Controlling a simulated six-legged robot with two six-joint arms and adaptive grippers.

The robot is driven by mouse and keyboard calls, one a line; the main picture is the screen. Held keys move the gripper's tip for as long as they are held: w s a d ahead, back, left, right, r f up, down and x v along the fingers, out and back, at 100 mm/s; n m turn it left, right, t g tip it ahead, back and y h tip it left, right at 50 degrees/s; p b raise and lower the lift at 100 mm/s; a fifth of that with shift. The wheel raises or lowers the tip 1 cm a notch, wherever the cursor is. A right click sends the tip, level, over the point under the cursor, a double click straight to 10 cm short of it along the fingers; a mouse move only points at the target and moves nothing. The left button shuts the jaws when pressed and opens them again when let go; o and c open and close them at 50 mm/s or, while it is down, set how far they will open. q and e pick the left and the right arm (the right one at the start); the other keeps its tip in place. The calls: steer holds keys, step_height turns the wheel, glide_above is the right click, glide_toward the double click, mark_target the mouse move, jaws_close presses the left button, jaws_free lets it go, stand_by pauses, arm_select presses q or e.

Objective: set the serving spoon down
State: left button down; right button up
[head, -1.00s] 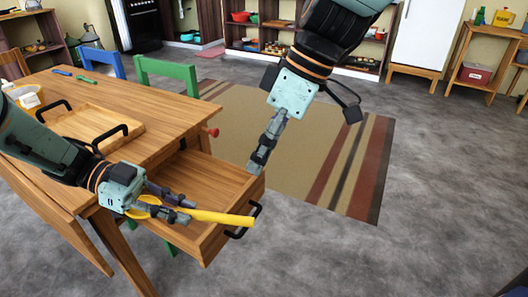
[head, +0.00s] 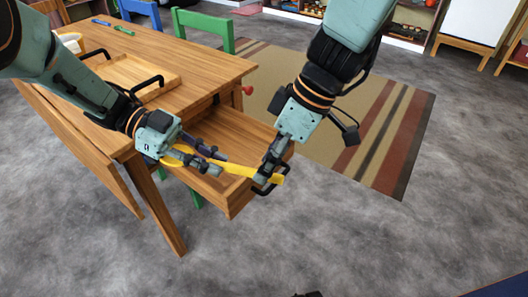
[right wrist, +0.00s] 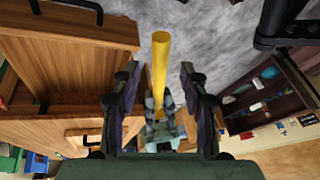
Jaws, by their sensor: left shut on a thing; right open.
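The yellow serving spoon (head: 239,170) is held in the air over the open drawer (head: 225,203), with its handle pointing right. My left gripper (head: 215,162) is shut on it near its bowl end, which is partly hidden by the gripper. My right gripper (head: 266,177) is open at the handle's free end. In the right wrist view the handle (right wrist: 160,70) stands between the two open fingers of my right gripper (right wrist: 158,85), with gaps on both sides.
The wooden table (head: 185,65) carries a tray (head: 128,75) with black handles. Its drawer is pulled out toward the right, with a black handle at its front. A green chair (head: 203,28) and a blue chair (head: 138,12) stand behind. A striped rug (head: 340,110) lies beyond.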

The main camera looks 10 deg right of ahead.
steer(key=shift+a+f, duration=0.2)
steer(key=shift+f, duration=0.25)
jaws_close()
arm_select(q)
steer(key=c, duration=1.2)
jaws_free()
